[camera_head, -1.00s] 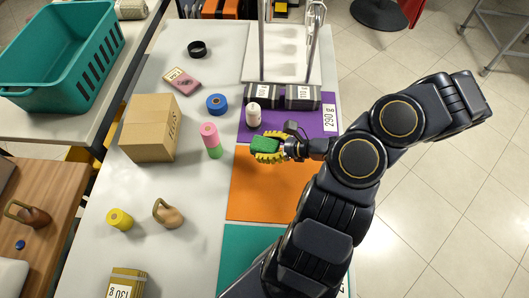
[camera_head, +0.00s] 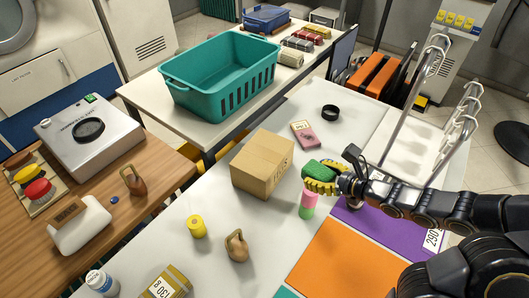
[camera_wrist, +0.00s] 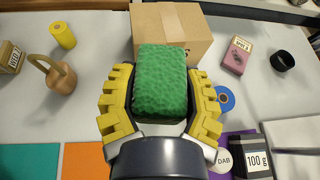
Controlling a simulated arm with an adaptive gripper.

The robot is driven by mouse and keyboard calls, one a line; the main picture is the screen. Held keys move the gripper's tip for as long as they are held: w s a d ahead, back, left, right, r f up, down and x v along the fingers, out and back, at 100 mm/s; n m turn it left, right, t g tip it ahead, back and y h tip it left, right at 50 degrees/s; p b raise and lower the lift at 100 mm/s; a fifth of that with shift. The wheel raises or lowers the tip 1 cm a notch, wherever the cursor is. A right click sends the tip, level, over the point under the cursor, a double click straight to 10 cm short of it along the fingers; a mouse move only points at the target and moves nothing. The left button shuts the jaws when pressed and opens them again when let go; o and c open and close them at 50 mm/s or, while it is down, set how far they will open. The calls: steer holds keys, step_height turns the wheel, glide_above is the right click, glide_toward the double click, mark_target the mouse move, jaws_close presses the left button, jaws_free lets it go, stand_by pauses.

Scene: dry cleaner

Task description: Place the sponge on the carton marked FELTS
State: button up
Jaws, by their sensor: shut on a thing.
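The green sponge (camera_head: 326,169) is held between the yellow fingers of my gripper (camera_head: 322,186), up in the air above the table. In the wrist view the sponge (camera_wrist: 163,83) fills the space between the two ridged yellow fingers of my gripper (camera_wrist: 161,100). The brown carton (camera_head: 262,165), marked FELTS on its right side, stands on the white table just left of my gripper. In the wrist view the carton (camera_wrist: 188,22) is straight ahead, beyond the sponge, and its lower middle is hidden by it.
A pink and green cylinder (camera_head: 308,203) stands below my gripper. A yellow spool (camera_head: 197,226) and a tan kettlebell-shaped weight (camera_head: 236,246) are nearer the front. A pink box (camera_head: 304,133) and black ring (camera_head: 330,112) lie behind. A teal basket (camera_head: 220,75) is on another table.

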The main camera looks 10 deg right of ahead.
steer(key=w+a+r+n+y, duration=0.1)
steer(key=w+a+r, duration=0.3)
steer(key=a, duration=0.5)
glide_above(263, 152)
steer(key=shift+g, duration=0.4)
steer(key=f, duration=0.8)
steer(key=shift+s, duration=0.2)
steer(key=shift+w+f, duration=0.15)
steer(key=shift+f, duration=1.6)
steer(key=shift+f, duration=0.1)
steer(key=o, duration=0.9)
